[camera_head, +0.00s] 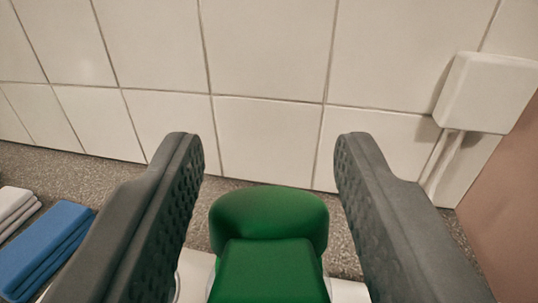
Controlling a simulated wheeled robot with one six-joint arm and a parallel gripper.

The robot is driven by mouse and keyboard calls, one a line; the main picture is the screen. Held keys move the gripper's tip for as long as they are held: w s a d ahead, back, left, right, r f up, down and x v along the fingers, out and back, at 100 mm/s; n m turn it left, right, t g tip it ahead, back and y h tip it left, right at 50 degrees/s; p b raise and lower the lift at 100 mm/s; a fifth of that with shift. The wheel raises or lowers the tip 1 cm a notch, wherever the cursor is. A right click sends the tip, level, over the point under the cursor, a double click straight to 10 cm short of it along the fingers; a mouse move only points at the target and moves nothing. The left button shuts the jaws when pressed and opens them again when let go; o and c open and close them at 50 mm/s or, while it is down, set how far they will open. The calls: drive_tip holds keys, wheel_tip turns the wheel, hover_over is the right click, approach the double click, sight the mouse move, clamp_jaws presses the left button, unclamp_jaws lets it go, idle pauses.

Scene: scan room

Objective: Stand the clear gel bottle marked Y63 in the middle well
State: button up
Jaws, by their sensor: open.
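My gripper (268,143) is open, with one dark grey ridged finger on each side of the camera_head view. A green rounded object (268,250) shows low in the middle, between the two fingers. A gap shows between its upper part and each finger, and its lower part is cut off by the bottom edge. I cannot tell whether it is a bottle's cap. No clear gel bottle, Y63 mark or well can be made out.
A white surface (347,292) shows beside the green object. Folded blue cloths (45,245) and white cloths (14,207) lie at left on the speckled grey counter (80,181). A tiled wall (265,50) closes the back; a white box (486,92) with a cable is on it at right.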

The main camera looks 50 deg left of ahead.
drive_tip(key=c, duration=0.7)
drive_tip(key=shift+o, duration=0.2)
drive_tip(key=shift+s+d+f+t+y, duration=0.15)
drive_tip(key=shift+f+t+y, duration=0.15)
drive_tip(key=shift+t+y, duration=0.35)
drive_tip(key=shift+s+d+f+t+y, duration=0.1)
drive_tip(key=shift+d+f+t+y, duration=0.15)
drive_tip(key=shift+t+y, duration=0.4)
drive_tip(key=shift+s+d+f+t+y, duration=0.15)
drive_tip(key=shift+f+t+y, duration=0.2)
drive_tip(key=shift+t+y, duration=0.3)
drive_tip(key=o, duration=0.7)
drive_tip(key=shift+c, duration=0.2)
